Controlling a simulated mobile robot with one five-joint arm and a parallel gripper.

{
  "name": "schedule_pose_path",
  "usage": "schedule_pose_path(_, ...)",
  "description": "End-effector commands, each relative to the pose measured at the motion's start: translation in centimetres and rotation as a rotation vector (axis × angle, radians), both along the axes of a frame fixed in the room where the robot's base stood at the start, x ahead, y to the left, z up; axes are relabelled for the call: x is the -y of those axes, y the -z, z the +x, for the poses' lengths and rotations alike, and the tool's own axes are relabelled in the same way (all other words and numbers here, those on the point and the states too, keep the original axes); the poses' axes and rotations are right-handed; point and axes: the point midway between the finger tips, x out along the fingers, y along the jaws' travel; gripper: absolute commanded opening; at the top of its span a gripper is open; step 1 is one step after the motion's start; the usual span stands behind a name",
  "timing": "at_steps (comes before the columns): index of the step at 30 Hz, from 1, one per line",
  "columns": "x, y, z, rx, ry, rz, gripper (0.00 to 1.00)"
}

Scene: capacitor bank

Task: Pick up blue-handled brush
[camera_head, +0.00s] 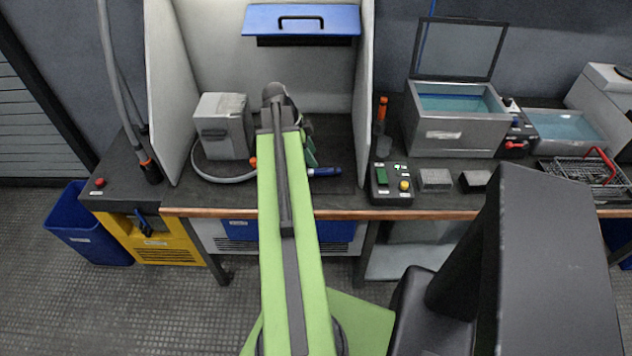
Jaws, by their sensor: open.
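The blue-handled brush (325,172) lies on the dark bench top inside the booth, just right of my green arm. Its blue handle points right; its left end is partly hidden beside the arm. My green arm (289,240) reaches forward over the bench edge, its dark elbow end above the booth floor. Dark and green parts (309,152) show at the arm's right side, close to the brush; I cannot tell whether they are mine. The jaws of my gripper cannot be made out, so their distance to the brush does not show.
A grey box with a hose (224,125) stands left of the arm. Booth side walls (362,80) close both sides; a blue-fronted hood (302,20) hangs above. A button box (391,184), an orange-topped tool (381,112) and a lidded bath (455,130) stand right.

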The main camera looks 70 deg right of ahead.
Motion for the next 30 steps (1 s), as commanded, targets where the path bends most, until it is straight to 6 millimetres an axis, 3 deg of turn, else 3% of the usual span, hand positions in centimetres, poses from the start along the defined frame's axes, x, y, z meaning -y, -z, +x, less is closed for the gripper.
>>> schedule_pose_path(1, 0.2, 1.9, -0.3, 0.000, 0.000, 0.000, 0.50)
schedule_pose_path(10, 0.4, 2.6, -1.0, 0.000, -0.001, 0.000, 0.50)
schedule_pose_path(19, 1.1, 7.1, -2.7, -0.001, -0.001, 0.001, 0.50)
schedule_pose_path(26, 1.2, 6.9, -2.8, 0.000, -0.001, 0.000, 0.50)
schedule_pose_path(30, 1.2, 6.9, -2.8, 0.000, -0.001, 0.000, 0.34)
